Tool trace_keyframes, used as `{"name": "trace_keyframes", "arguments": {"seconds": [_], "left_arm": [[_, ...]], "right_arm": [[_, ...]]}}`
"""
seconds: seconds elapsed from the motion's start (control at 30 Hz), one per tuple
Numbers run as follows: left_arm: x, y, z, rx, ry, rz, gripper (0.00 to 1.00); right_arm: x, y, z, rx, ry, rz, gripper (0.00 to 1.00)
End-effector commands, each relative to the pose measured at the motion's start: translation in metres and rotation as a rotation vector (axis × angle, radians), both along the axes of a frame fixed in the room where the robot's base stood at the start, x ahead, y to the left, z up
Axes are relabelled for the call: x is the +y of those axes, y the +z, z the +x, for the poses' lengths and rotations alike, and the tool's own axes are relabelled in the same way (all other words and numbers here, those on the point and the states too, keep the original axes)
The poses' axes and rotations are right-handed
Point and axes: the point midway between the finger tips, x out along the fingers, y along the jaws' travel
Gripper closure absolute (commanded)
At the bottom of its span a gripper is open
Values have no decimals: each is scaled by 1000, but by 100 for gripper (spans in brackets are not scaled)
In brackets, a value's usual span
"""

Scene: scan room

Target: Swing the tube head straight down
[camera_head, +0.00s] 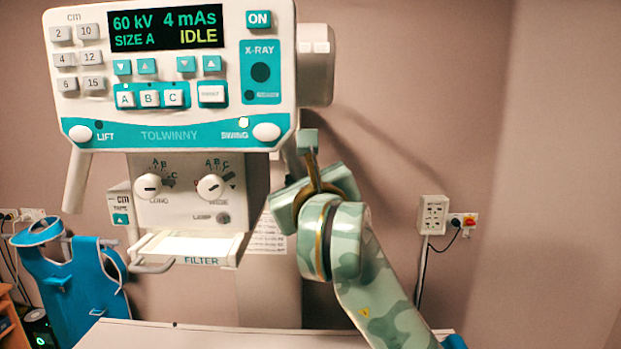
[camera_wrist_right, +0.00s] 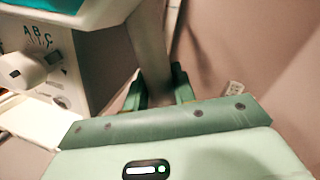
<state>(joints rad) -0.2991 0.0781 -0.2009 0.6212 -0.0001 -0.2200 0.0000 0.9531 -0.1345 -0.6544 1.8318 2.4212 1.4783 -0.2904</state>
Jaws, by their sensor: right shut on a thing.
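The tube head (camera_head: 200,100) fills the upper left of the head view, a white box with a teal-trimmed panel. Its display reads 60 kV, 4 mAs, SIZE A, IDLE. The lamp by SWING (camera_head: 243,122) is lit; the one by LIFT (camera_head: 98,125) is dark. The collimator (camera_head: 200,190) hangs below, above a pale table. My right gripper (camera_head: 303,160) is at the head's right side, shut on the right handle, a pale bar that shows between its green fingers in the wrist view (camera_wrist_right: 154,75). The left handle (camera_head: 78,180) is free. My left gripper is not in view.
The pale table top (camera_head: 230,337) lies below the head. A blue apron (camera_head: 75,285) hangs on a stand at left. A wall box (camera_head: 433,215) and a red switch (camera_head: 469,221) are at right. The space right of my arm looks clear.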

Motion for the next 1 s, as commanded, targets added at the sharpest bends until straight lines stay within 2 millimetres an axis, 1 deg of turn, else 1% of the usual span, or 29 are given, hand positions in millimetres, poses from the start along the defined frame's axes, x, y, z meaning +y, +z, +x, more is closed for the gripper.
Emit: {"name": "trace_keyframes", "arguments": {"seconds": [0.07, 0.1, 0.17, 0.47, 0.57, 0.67, 0.77, 0.8, 1.0], "left_arm": [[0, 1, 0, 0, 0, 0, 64], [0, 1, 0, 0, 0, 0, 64], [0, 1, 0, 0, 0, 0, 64], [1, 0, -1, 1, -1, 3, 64], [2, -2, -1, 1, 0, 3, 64], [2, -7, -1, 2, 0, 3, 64], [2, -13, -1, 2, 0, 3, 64], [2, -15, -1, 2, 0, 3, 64], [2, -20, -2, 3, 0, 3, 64]], "right_arm": [[0, 1, 0, -1, 2, 0, 100], [0, 1, 0, -1, 2, 0, 71], [0, 1, 0, -1, 2, 0, 54], [-1, 1, -1, -2, 1, -1, 53], [-2, 1, -8, -3, 0, 1, 53], [-5, -1, -24, -4, 2, 3, 53], [-10, -3, -48, -5, 3, 3, 53], [-13, -3, -60, -4, 4, 4, 53], [-24, -4, -113, -4, 5, 4, 53]]}}
